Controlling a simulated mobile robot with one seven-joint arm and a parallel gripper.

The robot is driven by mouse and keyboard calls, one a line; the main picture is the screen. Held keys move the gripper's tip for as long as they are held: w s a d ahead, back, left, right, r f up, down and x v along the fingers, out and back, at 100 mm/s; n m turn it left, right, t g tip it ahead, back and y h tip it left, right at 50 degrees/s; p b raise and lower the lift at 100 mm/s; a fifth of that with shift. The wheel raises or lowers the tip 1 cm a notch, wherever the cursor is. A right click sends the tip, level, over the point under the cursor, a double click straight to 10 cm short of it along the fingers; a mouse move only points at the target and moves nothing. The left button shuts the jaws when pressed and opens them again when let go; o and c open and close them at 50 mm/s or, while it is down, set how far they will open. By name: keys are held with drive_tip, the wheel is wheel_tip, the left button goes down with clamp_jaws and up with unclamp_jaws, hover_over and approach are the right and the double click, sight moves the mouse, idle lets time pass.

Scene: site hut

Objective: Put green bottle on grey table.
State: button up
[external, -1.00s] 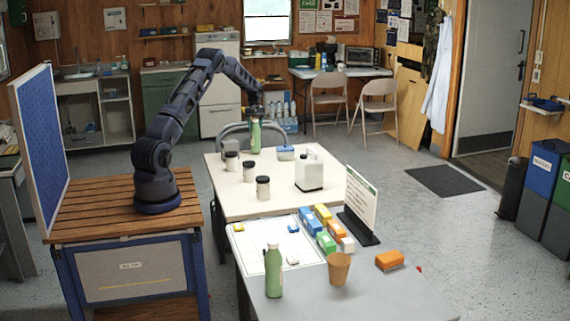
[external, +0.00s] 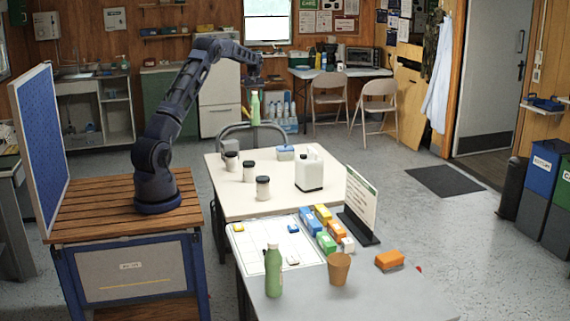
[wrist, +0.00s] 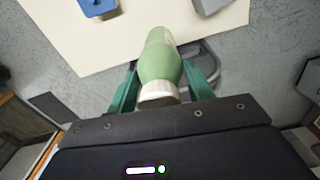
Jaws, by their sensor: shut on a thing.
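My gripper (external: 254,90) is shut on a green bottle (external: 255,110). It holds the bottle upright in the air near the far edge of the cream table (external: 225,203). In the wrist view the green bottle (wrist: 160,58) sits between the two green fingers of my gripper (wrist: 160,82), its pale cap towards the camera. A second green bottle (external: 273,274) with a pale cap stands on the grey table (external: 375,300) at the front, left of an orange-brown cup (external: 338,270).
Several dark-lidded jars (external: 263,188), a white jug (external: 309,173) and a blue box (external: 285,153) stand on the cream table. The grey table bears a white sheet (external: 255,238), coloured boxes (external: 326,241), a standing sign (external: 360,202) and an orange block (external: 389,260). Its front right is clear.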

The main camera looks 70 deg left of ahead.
drive_tip(key=r, duration=0.7)
drive_tip(key=shift+w+d+r, duration=0.2)
drive_tip(key=shift+w+d, duration=0.05)
drive_tip(key=w+d+m, duration=0.2)
drive_tip(key=w+d, duration=0.7)
drive_tip(key=d, duration=0.5)
drive_tip(key=w+d+m, duration=0.2)
drive_tip(key=w+d, duration=0.7)
drive_tip(key=d, duration=0.5)
drive_tip(key=w+d+m, duration=0.2)
drive_tip(key=d, duration=1.9)
drive_tip(key=w+d+m, duration=0.2)
drive_tip(key=d+m, duration=0.1)
drive_tip(key=d, duration=1.9)
drive_tip(key=s+d+m, duration=0.1)
drive_tip(key=s+d, duration=0.3)
drive_tip(key=d, duration=0.6)
drive_tip(key=s+d+m, duration=0.2)
drive_tip(key=s+d, duration=0.2)
drive_tip(key=d, duration=0.6)
drive_tip(key=s+d+m, duration=0.1)
drive_tip(key=s+d, duration=0.4)
drive_tip(key=d, duration=0.5)
drive_tip(key=s+d+m, duration=0.4)
drive_tip(key=s+d, duration=1.7)
drive_tip(key=s, duration=0.2)
wheel_tip(320, 180, down, 25)
drive_tip(key=shift+w+a, duration=0.2)
drive_tip(key=shift+w, duration=0.1)
drive_tip(key=shift+f, duration=0.25)
